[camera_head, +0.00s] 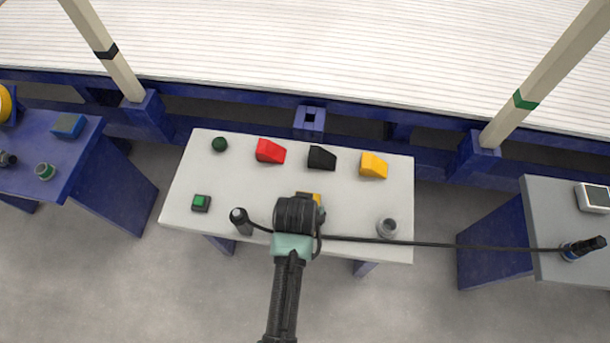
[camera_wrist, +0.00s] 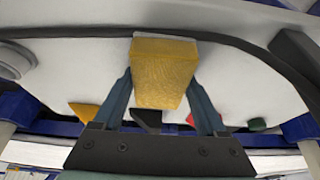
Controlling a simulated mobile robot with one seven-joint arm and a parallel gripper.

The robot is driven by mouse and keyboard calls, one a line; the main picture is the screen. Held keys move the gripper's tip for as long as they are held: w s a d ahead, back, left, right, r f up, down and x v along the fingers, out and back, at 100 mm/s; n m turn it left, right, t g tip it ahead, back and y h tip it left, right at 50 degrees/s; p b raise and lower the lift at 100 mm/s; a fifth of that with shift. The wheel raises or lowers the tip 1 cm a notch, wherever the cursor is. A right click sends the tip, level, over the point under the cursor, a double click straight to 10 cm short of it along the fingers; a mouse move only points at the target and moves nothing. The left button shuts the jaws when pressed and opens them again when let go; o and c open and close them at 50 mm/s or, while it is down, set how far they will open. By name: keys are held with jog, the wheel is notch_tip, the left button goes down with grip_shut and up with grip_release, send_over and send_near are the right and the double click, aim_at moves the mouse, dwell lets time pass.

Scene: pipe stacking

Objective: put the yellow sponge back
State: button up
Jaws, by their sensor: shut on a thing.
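The yellow sponge (camera_wrist: 165,75) is a block between the two fingers of my gripper (camera_wrist: 165,88) in the wrist view. The fingers are shut on its sides. In the head view, my gripper (camera_head: 298,215) is over the front middle of the white table (camera_head: 250,185), and only a small yellow part of the sponge (camera_head: 312,196) shows beyond it. The rest of it is hidden by my gripper. How high the sponge is above the tabletop cannot be told.
A green-topped block (camera_head: 201,203), black cylinder (camera_head: 241,221) and grey ring (camera_head: 387,228) are nearer.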

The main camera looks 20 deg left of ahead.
jog(key=shift+f, duration=0.1)
jog(key=o, duration=1.1)
